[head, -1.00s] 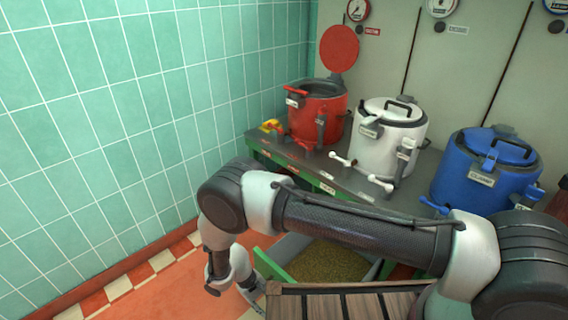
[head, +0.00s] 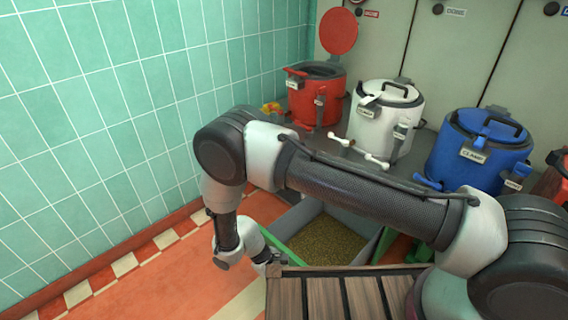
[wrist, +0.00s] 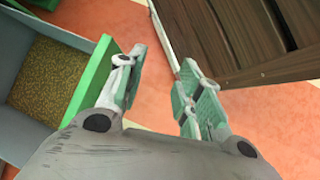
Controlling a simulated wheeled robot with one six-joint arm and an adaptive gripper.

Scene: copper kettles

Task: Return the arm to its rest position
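My gripper shows in the wrist view (wrist: 160,92), pointing down over the orange floor. Its two fingers stand apart with bare floor between them, so it is open and empty. In the head view my gripper (head: 272,262) is partly hidden at the edge of the slatted wooden surface. My arm is bent, with its long dark link running across the lower middle of the head view.
A grey bin of greenish grains (head: 325,238) with a green edge is beside my gripper. Wooden slats (head: 330,295) lie close on its other side. Red (head: 315,98), white (head: 383,118) and blue (head: 478,155) kettles stand behind my arm. Open floor (head: 185,280) lies left.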

